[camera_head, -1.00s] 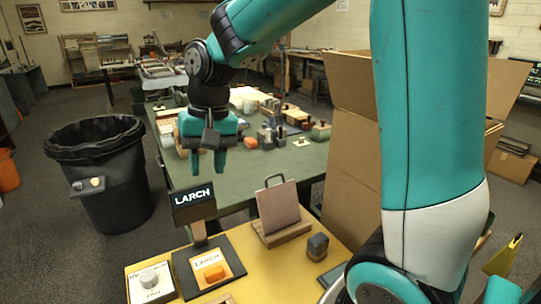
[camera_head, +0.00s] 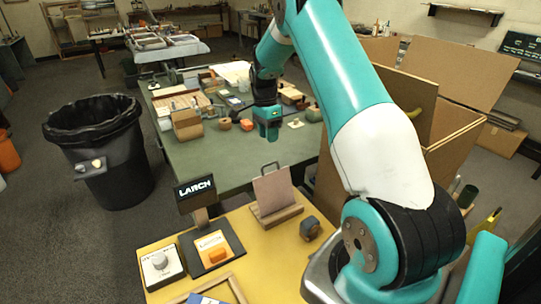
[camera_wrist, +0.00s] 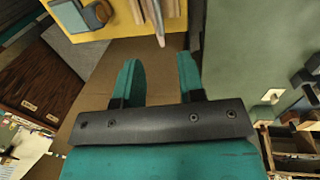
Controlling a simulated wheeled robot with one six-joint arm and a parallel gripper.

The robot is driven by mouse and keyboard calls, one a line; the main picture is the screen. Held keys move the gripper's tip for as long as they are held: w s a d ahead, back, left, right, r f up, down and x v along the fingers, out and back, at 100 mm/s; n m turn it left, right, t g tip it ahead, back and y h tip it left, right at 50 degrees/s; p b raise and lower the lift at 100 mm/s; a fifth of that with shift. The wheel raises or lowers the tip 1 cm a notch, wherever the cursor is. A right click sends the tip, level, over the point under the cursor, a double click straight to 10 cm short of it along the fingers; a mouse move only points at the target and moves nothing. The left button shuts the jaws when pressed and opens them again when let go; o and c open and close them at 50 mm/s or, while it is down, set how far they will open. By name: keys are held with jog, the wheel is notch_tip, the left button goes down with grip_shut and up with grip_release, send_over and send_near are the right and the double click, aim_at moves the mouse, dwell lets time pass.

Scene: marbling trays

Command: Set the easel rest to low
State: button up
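The easel (camera_head: 275,190) stands on the yellow table, a pinkish-brown board leaning above a wooden base. A dark wire loop (camera_head: 270,165) rises behind the board's top edge; I cannot tell which setting the rest is at. In the wrist view the easel (camera_wrist: 174,14) is at the top edge, partly cut off. My gripper (camera_head: 268,137) is over the green table, behind and above the easel, apart from it. In the wrist view my gripper (camera_wrist: 160,72) is open and empty, its two teal fingers spread below the easel.
A LARCH sign (camera_head: 195,187), a dial box (camera_head: 160,265), an orange button panel (camera_head: 214,248) and a grey block (camera_head: 310,228) share the yellow table (camera_head: 250,270). Cardboard boxes (camera_head: 455,130) stand right. The green table (camera_head: 215,160) holds several blocks.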

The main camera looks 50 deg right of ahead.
jog(key=f, duration=0.3)
jog(key=s+f+p, duration=0.1)
jog(key=f, duration=0.4)
jog(key=shift+s+a+f+p, duration=0.15)
jog(key=shift+f+p, duration=0.15)
jog(key=shift+f, duration=0.05)
grip_shut()
